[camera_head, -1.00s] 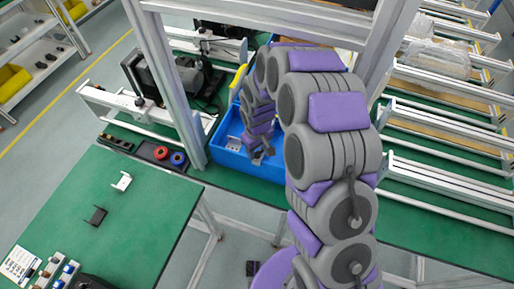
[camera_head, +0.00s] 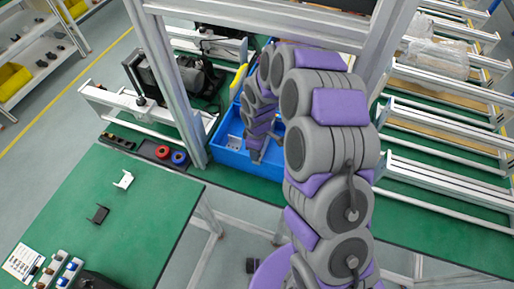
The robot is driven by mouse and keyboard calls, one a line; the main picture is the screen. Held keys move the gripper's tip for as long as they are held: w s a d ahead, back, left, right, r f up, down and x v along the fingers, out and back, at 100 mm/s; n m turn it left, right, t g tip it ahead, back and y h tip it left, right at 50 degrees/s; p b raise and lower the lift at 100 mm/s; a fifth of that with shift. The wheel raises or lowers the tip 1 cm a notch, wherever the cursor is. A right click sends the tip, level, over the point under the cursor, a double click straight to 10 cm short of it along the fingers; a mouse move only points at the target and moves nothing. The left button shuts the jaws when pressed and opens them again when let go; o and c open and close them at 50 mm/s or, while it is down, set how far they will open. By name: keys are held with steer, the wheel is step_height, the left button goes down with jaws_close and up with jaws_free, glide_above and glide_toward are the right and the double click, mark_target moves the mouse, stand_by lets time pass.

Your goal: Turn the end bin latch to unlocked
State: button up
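A blue bin (camera_head: 262,167) stands on the green bench behind the metal frame posts. My purple and grey arm rises from the bottom and bends over toward it. My gripper (camera_head: 257,154) points down at the bin, small and partly merged with the arm's outline; I cannot tell whether its fingers are open or shut. A small light grey piece (camera_head: 235,143) shows inside the bin, left of my gripper. I cannot make out the latch; it may be hidden behind my arm or too small.
Metal posts (camera_head: 172,80) rise close to the left of my arm. A green table (camera_head: 120,215) with small brackets is at the left front. Red and blue rolls (camera_head: 170,155) lie left of the bin. Conveyor rails (camera_head: 450,130) fill the right.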

stand_by(0.3)
steer(key=o, duration=1.1)
steer(key=shift+c, duration=0.2)
step_height(320, 180, up, 17)
steer(key=shift+r, duration=0.15)
